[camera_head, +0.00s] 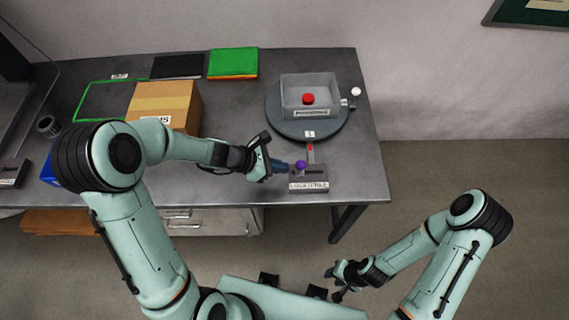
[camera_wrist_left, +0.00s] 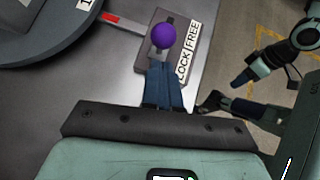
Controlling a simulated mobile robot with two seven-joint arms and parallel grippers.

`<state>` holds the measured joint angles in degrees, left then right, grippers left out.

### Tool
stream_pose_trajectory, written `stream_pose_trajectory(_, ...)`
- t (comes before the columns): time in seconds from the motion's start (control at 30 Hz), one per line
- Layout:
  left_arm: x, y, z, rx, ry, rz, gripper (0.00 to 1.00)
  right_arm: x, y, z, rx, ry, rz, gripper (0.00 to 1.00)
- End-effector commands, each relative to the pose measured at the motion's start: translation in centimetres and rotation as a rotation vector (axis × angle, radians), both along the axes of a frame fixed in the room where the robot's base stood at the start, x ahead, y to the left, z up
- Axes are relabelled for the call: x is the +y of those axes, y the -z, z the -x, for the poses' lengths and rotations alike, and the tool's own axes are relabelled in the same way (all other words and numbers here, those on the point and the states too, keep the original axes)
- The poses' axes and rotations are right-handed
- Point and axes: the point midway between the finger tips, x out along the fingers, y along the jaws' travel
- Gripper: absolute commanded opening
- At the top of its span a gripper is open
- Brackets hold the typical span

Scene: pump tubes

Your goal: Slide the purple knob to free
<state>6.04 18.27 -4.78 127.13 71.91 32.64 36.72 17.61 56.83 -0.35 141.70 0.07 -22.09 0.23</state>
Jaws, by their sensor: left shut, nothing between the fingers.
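The purple knob (camera_head: 300,165) stands on a small grey box (camera_head: 321,171) with a slot and a LOCK/FREE label. In the head view the knob is at the left, LOCK side, with bare slot to its right. My left gripper (camera_head: 284,165) is shut and empty, its blue fingertips close at the knob's left. In the left wrist view the fingertips (camera_wrist_left: 160,68) lie just below the knob (camera_wrist_left: 163,36); I cannot tell whether they touch it. My right gripper (camera_head: 335,284) is open and empty, off the table at the front.
A round turntable (camera_head: 276,118) bears a clear box (camera_head: 330,84) with a red button behind the slotted box. A cardboard box (camera_head: 150,92) and a green folder (camera_head: 233,61) lie further left. The table's right edge is near the slotted box.

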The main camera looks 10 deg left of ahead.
Motion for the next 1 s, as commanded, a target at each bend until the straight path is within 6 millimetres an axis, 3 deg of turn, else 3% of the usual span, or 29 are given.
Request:
stream_pose_trajectory(0.17,-1.2,-0.4,-0.7,-0.002,0.000,0.000,0.00,0.0,-0.5,-0.4,-0.005,0.000,-0.001,0.35)
stream_pose_trajectory(0.57,-1.5,-0.3,-0.8,-0.001,0.001,0.000,0.00,0.0,-0.3,-0.3,-0.003,0.000,0.000,0.35)
stream_pose_trajectory(0.8,-5.3,-0.1,-1.7,0.000,0.003,-0.001,0.00,0.0,1.0,0.7,0.008,0.000,0.000,0.35)
stream_pose_trajectory(1.0,-6.3,-0.3,-2.1,0.000,-0.001,-0.001,0.00,0.0,1.1,0.8,0.009,0.000,0.000,0.35)
